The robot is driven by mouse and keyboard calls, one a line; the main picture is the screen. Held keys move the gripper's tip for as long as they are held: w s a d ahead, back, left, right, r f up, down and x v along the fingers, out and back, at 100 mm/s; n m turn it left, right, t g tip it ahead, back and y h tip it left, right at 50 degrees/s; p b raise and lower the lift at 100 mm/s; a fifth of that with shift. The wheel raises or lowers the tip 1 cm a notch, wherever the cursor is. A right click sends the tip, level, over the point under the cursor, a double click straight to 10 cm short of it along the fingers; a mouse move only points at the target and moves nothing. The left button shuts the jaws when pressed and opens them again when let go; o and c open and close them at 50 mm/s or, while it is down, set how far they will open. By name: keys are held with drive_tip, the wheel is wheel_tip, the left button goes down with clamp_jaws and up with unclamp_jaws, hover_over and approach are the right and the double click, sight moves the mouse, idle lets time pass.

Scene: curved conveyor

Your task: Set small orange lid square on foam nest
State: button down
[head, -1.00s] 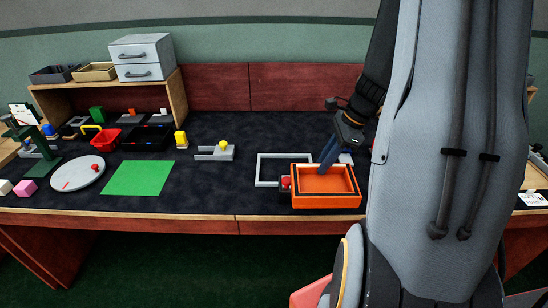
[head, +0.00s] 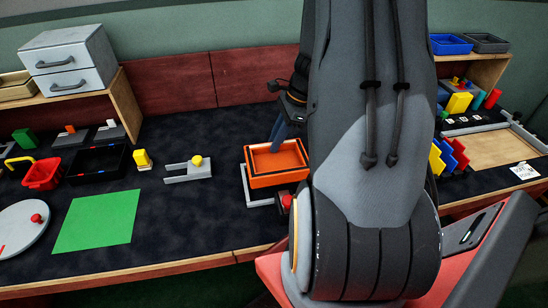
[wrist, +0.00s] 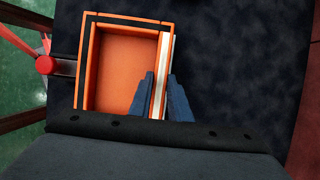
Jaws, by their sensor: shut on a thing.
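The small orange lid (head: 278,161), a shallow square tray shape with a dark line along its rim, is in the head view near the front middle of the table. It also fills the upper middle of the wrist view (wrist: 125,70). My gripper (wrist: 163,85) is shut on its right side in the wrist view, with blue fingers either side of the wall and a pale strip beside it. A pale grey square frame (head: 258,200), perhaps the foam nest, shows past the lid's left and front edges. The lid covers the rest; I cannot tell whether they touch.
A red knob on a dark block (head: 286,201) stands close in front of the lid. A grey fork-shaped holder (head: 187,172) and a green mat (head: 97,220) lie to the left. Dark tabletop between them is clear. My arm hides the table's middle right.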

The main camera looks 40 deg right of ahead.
sight(276, 155)
drive_tip(key=shift+f, duration=2.95)
drive_tip(key=shift+f, duration=0.1)
drive_tip(key=c, duration=1.7)
unclamp_jaws()
drive_tip(key=shift+o, duration=0.3)
